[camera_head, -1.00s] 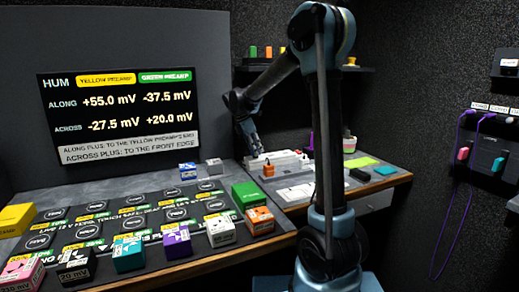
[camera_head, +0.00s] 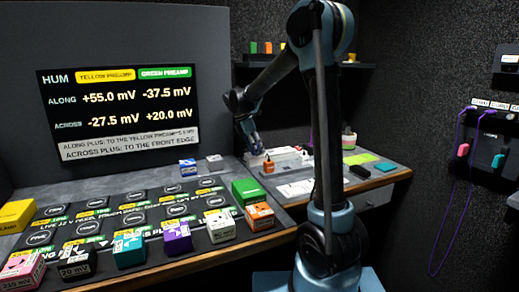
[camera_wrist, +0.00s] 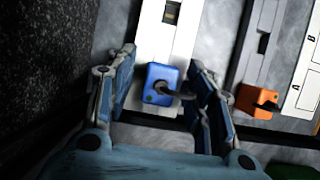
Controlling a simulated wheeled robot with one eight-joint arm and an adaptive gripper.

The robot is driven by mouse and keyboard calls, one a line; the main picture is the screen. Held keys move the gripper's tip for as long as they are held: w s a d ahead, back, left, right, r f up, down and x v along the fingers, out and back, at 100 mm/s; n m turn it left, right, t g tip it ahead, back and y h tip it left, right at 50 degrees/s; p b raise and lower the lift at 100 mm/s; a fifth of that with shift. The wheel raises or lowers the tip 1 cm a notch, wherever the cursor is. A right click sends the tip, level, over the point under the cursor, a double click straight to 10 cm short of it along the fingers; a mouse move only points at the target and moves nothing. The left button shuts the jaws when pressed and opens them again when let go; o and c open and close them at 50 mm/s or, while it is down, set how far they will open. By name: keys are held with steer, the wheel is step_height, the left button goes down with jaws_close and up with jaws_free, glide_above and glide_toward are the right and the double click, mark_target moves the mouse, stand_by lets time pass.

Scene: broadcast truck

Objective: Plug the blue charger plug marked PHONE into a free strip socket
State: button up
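The blue plug (camera_wrist: 163,83) is in the wrist view, over the near end of a white strip (camera_wrist: 165,45). A dark cable leaves it to the right. I cannot tell whether it is seated in a socket. A dark socket opening (camera_wrist: 171,12) shows farther up the strip. My gripper (camera_wrist: 163,88) has a finger on each side of the plug, with narrow gaps visible. In the head view my gripper (camera_head: 256,152) is low over the back bench, and the blue plug cannot be made out. No PHONE marking is readable.
An orange plug (camera_wrist: 257,100) stands close to the right finger, and it also shows in the head view (camera_head: 268,166). A white card (camera_wrist: 305,75) lies farther right. A dark wall fills the wrist view's left side. Coloured boxes, including a green one (camera_head: 247,191), crowd the front bench.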

steer(key=shift+r, duration=0.1)
steer(key=v, duration=1.1)
steer(key=shift+a+r, duration=0.25)
steer(key=shift+r, duration=0.05)
steer(key=shift+s, duration=0.1)
